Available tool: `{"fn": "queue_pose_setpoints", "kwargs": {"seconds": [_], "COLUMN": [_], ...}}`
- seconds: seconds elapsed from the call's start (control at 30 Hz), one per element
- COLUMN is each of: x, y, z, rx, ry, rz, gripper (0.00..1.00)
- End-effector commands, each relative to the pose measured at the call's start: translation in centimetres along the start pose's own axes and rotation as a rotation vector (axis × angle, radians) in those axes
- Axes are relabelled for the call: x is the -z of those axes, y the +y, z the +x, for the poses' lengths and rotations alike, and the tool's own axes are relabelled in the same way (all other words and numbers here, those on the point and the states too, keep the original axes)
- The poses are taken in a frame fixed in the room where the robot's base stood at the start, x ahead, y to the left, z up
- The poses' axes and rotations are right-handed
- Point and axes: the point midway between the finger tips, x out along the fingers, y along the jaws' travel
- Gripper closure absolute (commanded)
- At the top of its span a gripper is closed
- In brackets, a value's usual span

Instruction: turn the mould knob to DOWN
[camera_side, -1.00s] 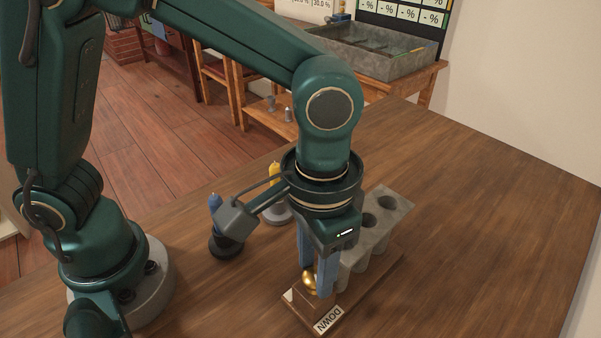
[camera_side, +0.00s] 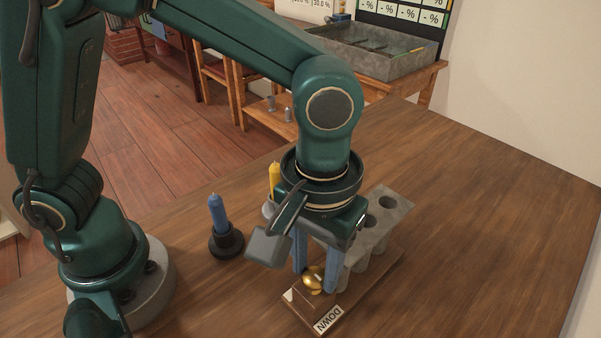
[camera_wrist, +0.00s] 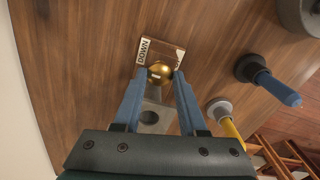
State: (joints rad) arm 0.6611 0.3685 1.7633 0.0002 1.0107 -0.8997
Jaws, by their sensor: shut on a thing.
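The mould knob is a round brass knob (camera_side: 313,279) at the front of a wooden base (camera_side: 349,306). It also shows in the wrist view (camera_wrist: 159,71). A label reading DOWN (camera_side: 327,319) is at the base's near right edge; in the wrist view the label (camera_wrist: 144,50) is left of the knob. A pale mark on the knob (camera_wrist: 155,77) points roughly towards the DOWN side in the wrist view. My gripper (camera_side: 314,276) points down and is shut on the knob, one finger on each side. The grey mould (camera_side: 390,203) with round holes stands on the base behind the knob, partly hidden.
A blue candle (camera_side: 217,212) stands in a dark holder (camera_side: 227,243) left of my gripper. A yellow candle (camera_side: 274,178) in a pale holder is partly hidden behind my wrist. The table's right side is clear. A grey tray (camera_side: 375,58) is on another table behind.

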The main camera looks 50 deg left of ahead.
Motion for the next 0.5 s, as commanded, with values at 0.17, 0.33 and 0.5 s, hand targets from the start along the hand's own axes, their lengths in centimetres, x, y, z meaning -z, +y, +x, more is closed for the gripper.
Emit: {"fn": "queue_pose_setpoints", "kwargs": {"seconds": [0.17, 0.33, 0.5], "x": [0.01, 0.02, 0.02], "y": [0.05, 0.06, 0.06], "z": [-0.10, -0.10, -0.10], "rx": [-0.003, -0.003, -0.003], "ry": [0.001, 0.001, 0.001], "rz": [-0.047, -0.062, -0.063], "gripper": [1.00, 1.00, 1.00]}}
